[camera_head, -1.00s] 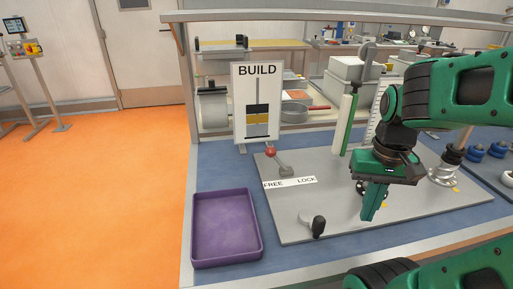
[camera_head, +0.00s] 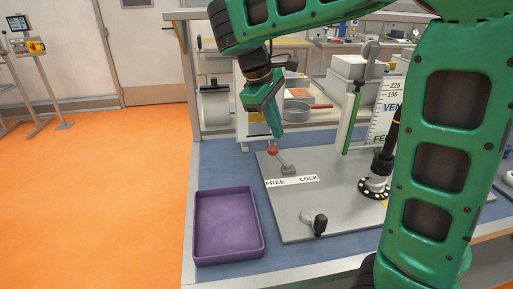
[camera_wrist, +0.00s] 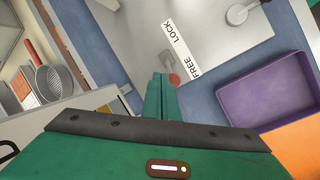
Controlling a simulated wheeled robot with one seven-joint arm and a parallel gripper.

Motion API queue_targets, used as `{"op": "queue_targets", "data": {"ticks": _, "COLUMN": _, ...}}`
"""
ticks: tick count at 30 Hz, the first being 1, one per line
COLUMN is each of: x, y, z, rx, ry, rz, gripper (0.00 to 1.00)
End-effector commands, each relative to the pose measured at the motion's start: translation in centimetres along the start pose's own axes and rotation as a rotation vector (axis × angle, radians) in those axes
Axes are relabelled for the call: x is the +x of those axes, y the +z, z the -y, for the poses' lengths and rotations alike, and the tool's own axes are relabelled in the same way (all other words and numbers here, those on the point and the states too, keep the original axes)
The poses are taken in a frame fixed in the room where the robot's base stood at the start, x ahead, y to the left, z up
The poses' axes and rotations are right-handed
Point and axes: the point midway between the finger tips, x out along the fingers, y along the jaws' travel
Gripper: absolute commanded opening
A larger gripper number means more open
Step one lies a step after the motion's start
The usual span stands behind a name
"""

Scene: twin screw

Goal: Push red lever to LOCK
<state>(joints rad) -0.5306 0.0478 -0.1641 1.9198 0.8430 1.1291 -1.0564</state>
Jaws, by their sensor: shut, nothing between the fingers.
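The red-knobbed lever (camera_head: 273,151) stands on the grey plate, tilted to the left, toward the FREE end of its FREE/LOCK label (camera_head: 291,181). In the wrist view the red knob (camera_wrist: 174,79) shows just beside the fingertips, and the label (camera_wrist: 181,50) lies beyond it. My gripper (camera_head: 279,134) is shut and empty, pointing down just above and behind the red knob. Whether the fingertips touch the knob I cannot tell.
A purple tray (camera_head: 262,250) sits left of the grey plate (camera_head: 345,222). A black-knobbed crank (camera_head: 318,224) is at the plate's front. A green post (camera_head: 351,122) and a black post on a round base (camera_head: 375,188) stand to the right.

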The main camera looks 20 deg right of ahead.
Motion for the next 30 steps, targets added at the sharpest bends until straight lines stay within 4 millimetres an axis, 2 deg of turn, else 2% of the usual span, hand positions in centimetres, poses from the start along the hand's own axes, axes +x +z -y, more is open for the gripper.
{"op": "queue_targets", "data": {"ticks": 1, "x": -0.8, "y": -2.1, "z": 1.1, "rx": -0.065, "ry": 0.017, "rz": -0.002, "gripper": 0.0}}
{"op": "queue_targets", "data": {"ticks": 3, "x": -1.9, "y": -4.2, "z": 2.4, "rx": -0.139, "ry": 0.036, "rz": -0.004, "gripper": 0.0}}
{"op": "queue_targets", "data": {"ticks": 6, "x": -2.9, "y": -6.3, "z": 3.9, "rx": -0.218, "ry": 0.056, "rz": -0.005, "gripper": 0.0}}
{"op": "queue_targets", "data": {"ticks": 9, "x": -3.5, "y": -7.6, "z": 4.9, "rx": -0.265, "ry": 0.069, "rz": -0.007, "gripper": 0.0}}
{"op": "queue_targets", "data": {"ticks": 13, "x": -3.8, "y": -8.2, "z": 5.4, "rx": -0.288, "ry": 0.074, "rz": -0.007, "gripper": 0.0}}
{"op": "queue_targets", "data": {"ticks": 23, "x": -3.7, "y": -8.1, "z": 5.4, "rx": -0.288, "ry": 0.074, "rz": -0.007, "gripper": 0.0}}
{"op": "queue_targets", "data": {"ticks": 26, "x": -3.2, "y": -8.1, "z": 5.3, "rx": -0.288, "ry": 0.074, "rz": -0.005, "gripper": 0.0}}
{"op": "queue_targets", "data": {"ticks": 30, "x": -1.4, "y": -8.0, "z": 5.2, "rx": -0.289, "ry": 0.073, "rz": -0.004, "gripper": 0.0}}
